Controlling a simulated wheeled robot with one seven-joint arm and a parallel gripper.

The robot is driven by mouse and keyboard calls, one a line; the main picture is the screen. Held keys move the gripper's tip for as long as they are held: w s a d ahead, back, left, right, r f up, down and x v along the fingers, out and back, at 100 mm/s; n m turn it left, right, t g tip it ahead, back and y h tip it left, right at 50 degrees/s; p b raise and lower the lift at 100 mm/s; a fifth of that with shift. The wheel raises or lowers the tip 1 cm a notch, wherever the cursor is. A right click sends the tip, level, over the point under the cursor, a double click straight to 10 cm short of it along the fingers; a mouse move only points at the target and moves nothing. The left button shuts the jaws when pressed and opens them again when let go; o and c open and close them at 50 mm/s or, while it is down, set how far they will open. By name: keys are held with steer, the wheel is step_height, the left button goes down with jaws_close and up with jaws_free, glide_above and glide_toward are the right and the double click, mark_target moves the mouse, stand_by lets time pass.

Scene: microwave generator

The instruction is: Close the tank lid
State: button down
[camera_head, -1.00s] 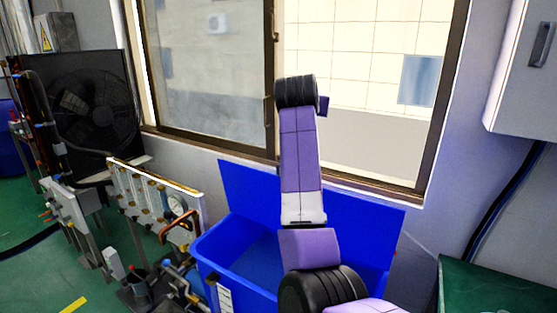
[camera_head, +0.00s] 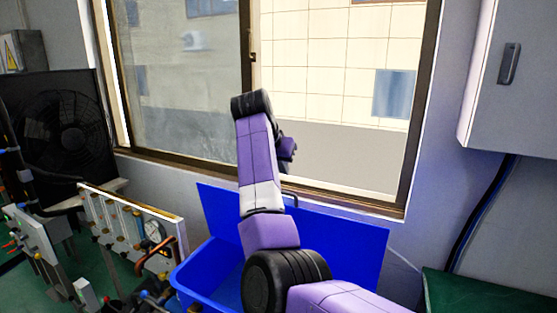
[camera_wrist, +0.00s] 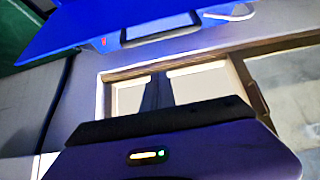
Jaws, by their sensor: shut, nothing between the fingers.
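The blue tank (camera_head: 196,279) stands under the window, left of and behind my arm. Its blue lid (camera_head: 345,238) is open, standing up along the wall side. In the wrist view the lid (camera_wrist: 70,32) fills the upper left. My gripper (camera_head: 287,149) shows as a small purple and dark shape behind my wrist, in front of the window and above the lid's top edge. It is shut and empty, apart from the lid as far as I see. My arm hides part of the tank and lid.
A window with a brown frame (camera_head: 412,130) is behind the tank. A white cabinet (camera_head: 510,75) hangs at the right, above a green surface (camera_head: 475,292). A pipe panel with a gauge (camera_head: 130,222) and a dark fan unit (camera_head: 62,130) stand at the left.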

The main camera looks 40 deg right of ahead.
steer(key=shift+s+a+f+p, duration=0.15)
steer(key=shift+f+p, duration=0.4)
steer(key=shift+f, duration=0.65)
steer(key=shift+a+f+p, duration=0.25)
steer(key=shift+f+p, duration=0.25)
steer(key=shift+f, duration=0.7)
